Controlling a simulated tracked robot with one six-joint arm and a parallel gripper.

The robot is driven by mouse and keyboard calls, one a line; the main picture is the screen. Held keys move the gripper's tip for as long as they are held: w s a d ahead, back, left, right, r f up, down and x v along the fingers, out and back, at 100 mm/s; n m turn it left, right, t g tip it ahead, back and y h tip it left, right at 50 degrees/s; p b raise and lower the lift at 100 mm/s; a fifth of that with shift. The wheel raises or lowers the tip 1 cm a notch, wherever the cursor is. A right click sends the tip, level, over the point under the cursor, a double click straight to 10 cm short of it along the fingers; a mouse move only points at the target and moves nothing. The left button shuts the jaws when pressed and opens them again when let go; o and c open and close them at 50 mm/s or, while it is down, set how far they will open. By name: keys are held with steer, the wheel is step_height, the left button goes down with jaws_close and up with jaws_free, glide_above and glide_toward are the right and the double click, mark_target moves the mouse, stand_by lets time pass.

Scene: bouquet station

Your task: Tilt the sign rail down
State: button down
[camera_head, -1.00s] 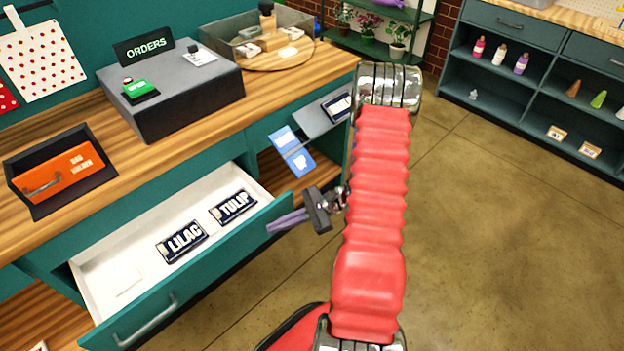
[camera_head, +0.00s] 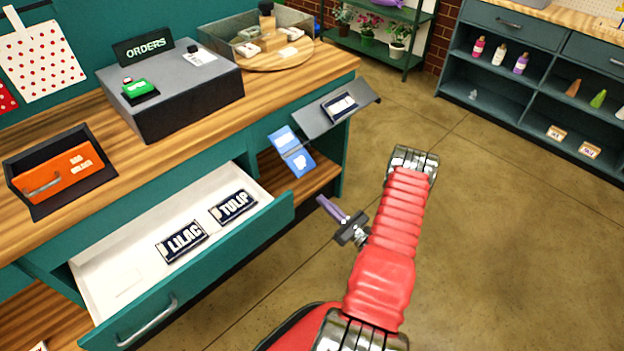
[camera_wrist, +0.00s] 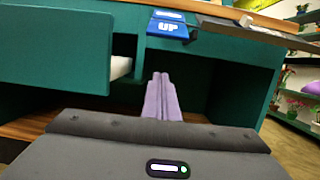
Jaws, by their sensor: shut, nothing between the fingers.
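The sign rail (camera_head: 314,121) is a grey ledge on the right end of the counter front, bearing a dark sign plate (camera_head: 341,105). Part of the rail shows at the upper right in the wrist view (camera_wrist: 262,36). A blue panel (camera_head: 292,151) hangs beside the rail, and in the wrist view it reads "UP" (camera_wrist: 168,27). My gripper (camera_head: 322,200) has purple fingers, shut and empty. It is in front of the counter, below the rail and apart from it. In the wrist view the fingers (camera_wrist: 161,78) point toward the open shelf space under the panel.
An open white drawer (camera_head: 125,280) with LILAC (camera_head: 182,241) and TULIP (camera_head: 233,206) plates juts out left of my gripper. A wooden shelf (camera_head: 313,183) lies under the rail. The floor (camera_head: 500,240) to the right is clear.

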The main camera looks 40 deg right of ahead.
steer(key=shift+d+h, duration=0.3)
steer(key=shift+d, duration=0.05)
steer(key=shift+r, duration=0.1)
steer(key=w+r, duration=0.5)
steer(key=w, duration=0.2)
steer(key=shift+w+a+r, duration=0.15)
steer(key=shift+w+r, duration=0.1)
steer(key=shift+r, duration=0.1)
stand_by(0.4)
stand_by(0.4)
